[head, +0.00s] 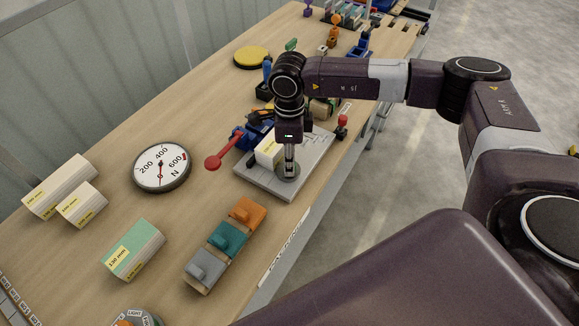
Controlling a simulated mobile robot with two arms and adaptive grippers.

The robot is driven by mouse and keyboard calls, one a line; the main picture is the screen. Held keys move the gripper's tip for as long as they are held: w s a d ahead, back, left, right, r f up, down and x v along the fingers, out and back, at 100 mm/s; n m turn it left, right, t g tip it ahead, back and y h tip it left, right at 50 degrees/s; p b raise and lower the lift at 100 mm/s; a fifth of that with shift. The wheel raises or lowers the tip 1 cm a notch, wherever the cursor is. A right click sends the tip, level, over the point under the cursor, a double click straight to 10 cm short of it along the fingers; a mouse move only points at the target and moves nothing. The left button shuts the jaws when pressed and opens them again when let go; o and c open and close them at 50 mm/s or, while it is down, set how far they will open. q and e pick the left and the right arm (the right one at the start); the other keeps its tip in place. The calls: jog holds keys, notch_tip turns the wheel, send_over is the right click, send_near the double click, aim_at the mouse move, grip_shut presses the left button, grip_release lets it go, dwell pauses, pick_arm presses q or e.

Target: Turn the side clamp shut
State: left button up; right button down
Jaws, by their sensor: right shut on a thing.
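My right gripper (289,165) points straight down over the near part of a grey metal plate (262,185). It is shut on a grey, round piece (289,172) at the plate; the fingers and arm hide much of it. A pale block (268,152) stands on the plate just left of the gripper. A blue clamp (243,137) with a long red-ended handle (213,162) sits at the plate's left edge, its handle reaching out left. A small red-knobbed part (342,122) stands at the plate's far right corner. I cannot tell which is the side clamp. My left gripper is not in view.
A dial gauge (161,167) lies left of the plate. Pale labelled blocks (60,187), a green-topped block (134,249) and a wooden rack with coloured pieces (228,238) are nearer. A yellow disc (252,57) lies farther back. The bench's right edge is close to the plate.

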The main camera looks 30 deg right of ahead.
jog(key=n+b, duration=0.3)
jog(key=shift+w+f+n, duration=0.1)
jog(key=shift+f+n, duration=0.05)
jog(key=shift+n, duration=0.15)
jog(key=shift+r+n+b, duration=0.2)
jog(key=shift+n+b, duration=1.25)
jog(key=shift+n, duration=0.05)
jog(key=c, duration=1.6)
grip_release()
notch_tip(320, 180, up, 12)
